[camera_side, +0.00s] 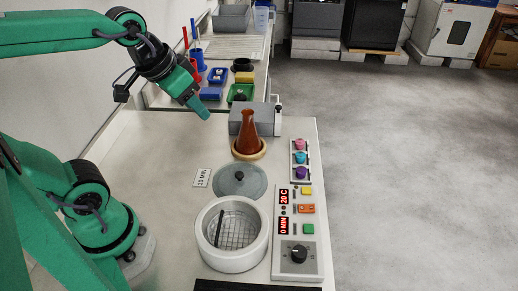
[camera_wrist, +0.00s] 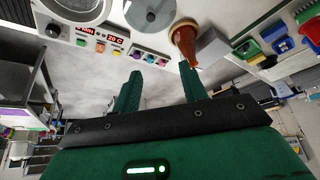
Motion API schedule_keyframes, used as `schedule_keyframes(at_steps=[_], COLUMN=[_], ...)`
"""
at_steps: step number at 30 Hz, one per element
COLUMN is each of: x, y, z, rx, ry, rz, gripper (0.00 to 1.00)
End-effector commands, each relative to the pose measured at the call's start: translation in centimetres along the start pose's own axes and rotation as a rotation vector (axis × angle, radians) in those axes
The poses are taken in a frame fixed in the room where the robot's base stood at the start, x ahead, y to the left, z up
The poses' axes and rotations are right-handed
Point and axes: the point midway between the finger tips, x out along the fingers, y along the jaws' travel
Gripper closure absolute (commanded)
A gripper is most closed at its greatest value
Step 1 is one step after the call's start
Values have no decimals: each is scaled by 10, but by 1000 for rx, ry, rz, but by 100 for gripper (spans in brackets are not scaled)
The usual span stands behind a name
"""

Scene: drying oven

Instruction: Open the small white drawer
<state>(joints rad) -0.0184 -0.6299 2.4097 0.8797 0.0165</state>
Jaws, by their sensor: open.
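I cannot make out a small white drawer in either view. My gripper (camera_side: 204,110) is in the air above the worktop, left of the grey box (camera_side: 240,118) and the brown flask (camera_side: 248,127) in the side view. In the wrist view my gripper (camera_wrist: 158,72) shows two green fingers spread apart with nothing between them. The flask (camera_wrist: 184,34) stands beyond the right finger there.
The white round pot (camera_side: 202,238) with a wire grid stands open, its grey lid (camera_side: 240,181) lying behind it. A control panel (camera_side: 309,248) with coloured buttons lies right. Blue and green trays (camera_side: 236,94) sit on the rear bench. The worktop's left part is clear.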

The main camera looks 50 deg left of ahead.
Motion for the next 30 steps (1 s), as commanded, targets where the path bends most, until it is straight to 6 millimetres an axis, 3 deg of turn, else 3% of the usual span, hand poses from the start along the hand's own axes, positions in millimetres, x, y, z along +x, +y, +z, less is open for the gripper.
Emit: schedule_keyframes(at_steps=[14, 30], x=[39, 128], y=[-21, -59], z=[-94, -181], rx=[1, 2], ry=[-35, -69], rz=[-23, -46], gripper=[57, 57])
